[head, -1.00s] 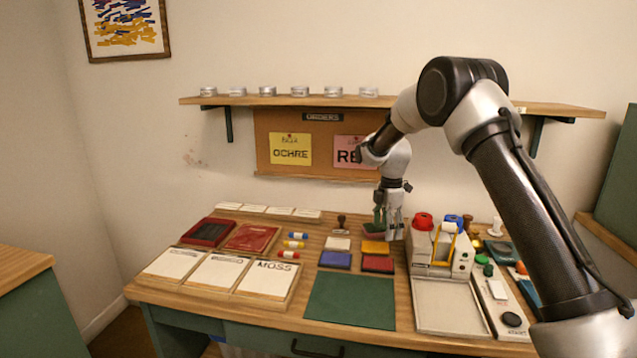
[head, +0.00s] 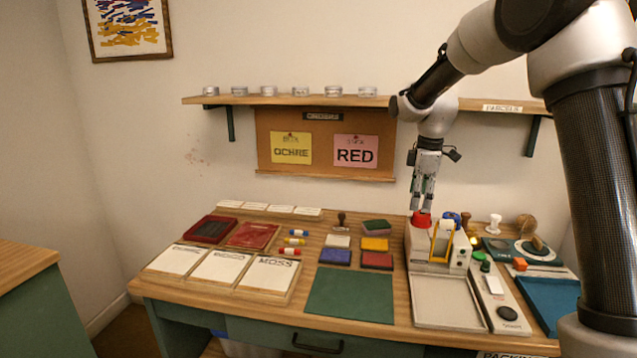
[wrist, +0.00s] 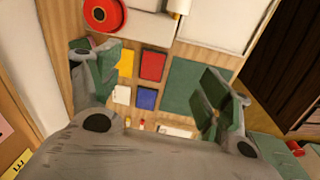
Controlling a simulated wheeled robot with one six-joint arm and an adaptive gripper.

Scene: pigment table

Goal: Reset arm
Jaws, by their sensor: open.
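My gripper (head: 424,206) hangs above the back right of the table (head: 411,318), fingers pointing down, just over the red round item (head: 421,220) on the white dispenser stand. In the head view I cannot tell whether the fingertips touch it. In the wrist view my gripper (wrist: 160,100) is open, with its two green-padded fingers wide apart and nothing between them but the table below. The red item (wrist: 104,14) shows there at the top left.
Several coloured pads, including a yellow one (head: 374,244) and a blue one (head: 335,257), lie mid-table behind a green mat (head: 350,296). A blue tray (head: 549,300) lies right. A shelf (head: 300,101) with several jars spans the wall.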

